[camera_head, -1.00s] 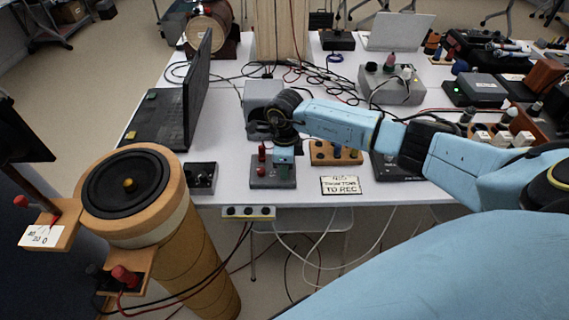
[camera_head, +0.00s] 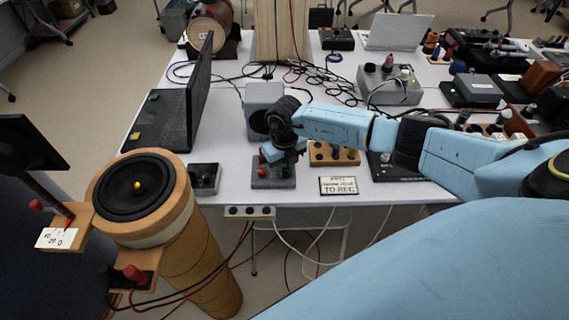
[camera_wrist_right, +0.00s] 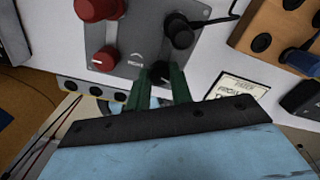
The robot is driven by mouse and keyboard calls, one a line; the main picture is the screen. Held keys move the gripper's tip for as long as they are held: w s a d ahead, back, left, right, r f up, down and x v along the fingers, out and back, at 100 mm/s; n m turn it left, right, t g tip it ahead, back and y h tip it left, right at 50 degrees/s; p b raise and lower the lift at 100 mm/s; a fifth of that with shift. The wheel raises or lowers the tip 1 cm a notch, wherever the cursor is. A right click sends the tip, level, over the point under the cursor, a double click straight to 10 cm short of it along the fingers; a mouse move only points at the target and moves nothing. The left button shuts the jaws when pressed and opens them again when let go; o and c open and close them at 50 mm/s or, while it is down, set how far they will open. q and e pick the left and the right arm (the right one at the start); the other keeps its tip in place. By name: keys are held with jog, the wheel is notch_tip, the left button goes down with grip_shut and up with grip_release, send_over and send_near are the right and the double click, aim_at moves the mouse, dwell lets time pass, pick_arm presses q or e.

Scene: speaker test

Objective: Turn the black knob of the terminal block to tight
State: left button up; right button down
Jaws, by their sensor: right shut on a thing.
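The terminal block (camera_head: 272,183) is a grey plate near the table's front edge. In the right wrist view its plate (camera_wrist_right: 142,30) carries two red knobs (camera_wrist_right: 104,58) on the left and two black posts on the right, the upper one (camera_wrist_right: 179,32) free of the gripper. The lower black knob (camera_wrist_right: 160,70) sits between the green fingertips of my right gripper (camera_wrist_right: 160,82), which is shut on it. In the head view my right gripper (camera_head: 276,158) covers much of the block and hides the knob. My left gripper is not in view.
A sign card (camera_head: 338,186) and a wooden block with knobs (camera_head: 334,153) lie right of the terminal block. A small black box (camera_head: 204,179) is on its left, a grey speaker box (camera_head: 264,105) behind. A round speaker on a tall column (camera_head: 140,190) stands at front left.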

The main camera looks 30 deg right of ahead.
jog(key=m+p, duration=0.1)
jog(key=m, duration=0.2)
jog(key=shift+r+m+p, duration=0.15)
jog(key=shift+m+p, duration=0.25)
jog(key=m+p, duration=0.3)
jog(key=m, duration=0.2)
jog(key=shift+m, duration=0.3)
jog(key=m+p, duration=0.2)
jog(key=m, duration=0.2)
jog(key=shift+p, duration=0.35)
jog(key=m+p, duration=0.2)
jog(key=m, duration=0.3)
jog(key=shift+p, duration=0.35)
jog(key=m+p, duration=0.2)
jog(key=m, duration=0.2)
jog(key=shift+w+m, duration=0.1)
jog(key=shift+m, duration=0.2)
jog(key=m+p, duration=0.1)
jog(key=m, duration=0.2)
jog(key=shift+m, duration=0.3)
jog(key=m, duration=0.2)
jog(key=shift+m+p, duration=0.3)
jog(key=shift+p, duration=0.1)
jog(key=shift+m, duration=1.9)
